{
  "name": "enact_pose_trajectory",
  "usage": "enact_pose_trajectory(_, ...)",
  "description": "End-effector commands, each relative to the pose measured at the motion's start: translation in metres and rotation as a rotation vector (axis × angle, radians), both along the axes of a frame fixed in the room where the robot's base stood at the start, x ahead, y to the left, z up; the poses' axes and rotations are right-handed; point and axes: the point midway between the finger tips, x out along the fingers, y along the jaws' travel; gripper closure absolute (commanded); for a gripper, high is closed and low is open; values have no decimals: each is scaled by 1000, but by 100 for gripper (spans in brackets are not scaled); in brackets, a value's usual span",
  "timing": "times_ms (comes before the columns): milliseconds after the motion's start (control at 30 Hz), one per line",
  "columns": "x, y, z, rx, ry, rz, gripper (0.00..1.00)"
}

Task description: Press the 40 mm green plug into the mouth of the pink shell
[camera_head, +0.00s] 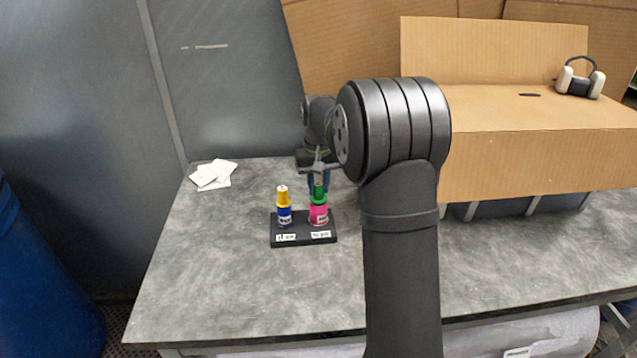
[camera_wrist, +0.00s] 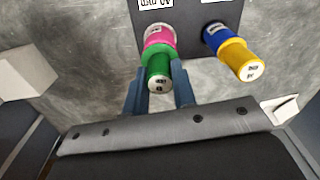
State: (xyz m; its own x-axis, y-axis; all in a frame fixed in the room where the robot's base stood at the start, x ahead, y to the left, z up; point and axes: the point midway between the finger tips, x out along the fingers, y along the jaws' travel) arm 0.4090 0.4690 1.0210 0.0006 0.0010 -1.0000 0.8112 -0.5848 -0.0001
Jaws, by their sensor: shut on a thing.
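The green plug (camera_head: 319,191) stands upright over the mouth of the pink shell (camera_head: 318,214), with its wide collar meeting the shell's top. How deep it sits inside cannot be told. The wrist view shows the plug (camera_wrist: 159,73) in line with the pink shell (camera_wrist: 158,36). My gripper (camera_wrist: 160,90) has its blue fingers on either side of the plug's narrow stem, shut on it. In the head view my gripper (camera_head: 319,180) comes from behind, partly hidden by my arm.
The shell stands on a black base (camera_head: 302,239) with paper labels, beside a blue shell (camera_head: 284,215) with a yellow plug (camera_head: 282,197) on it. White cards (camera_head: 212,174) lie at the table's back left. A cardboard box (camera_head: 545,150) stands right. The table's front left is clear.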

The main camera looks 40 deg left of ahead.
Motion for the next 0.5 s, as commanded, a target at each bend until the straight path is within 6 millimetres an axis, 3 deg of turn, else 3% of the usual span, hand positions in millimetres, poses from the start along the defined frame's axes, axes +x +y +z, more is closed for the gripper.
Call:
enact_pose_trajectory(300, 0, 0, -9, -2, 1, 0, 99)
enact_pose_trajectory(333, 0, 0, -9, -2, 1, 0, 72)
enact_pose_trajectory(433, 0, 0, -8, -2, 1, 0, 52)
enact_pose_trajectory(500, 0, 0, -8, -2, 1, 0, 50)
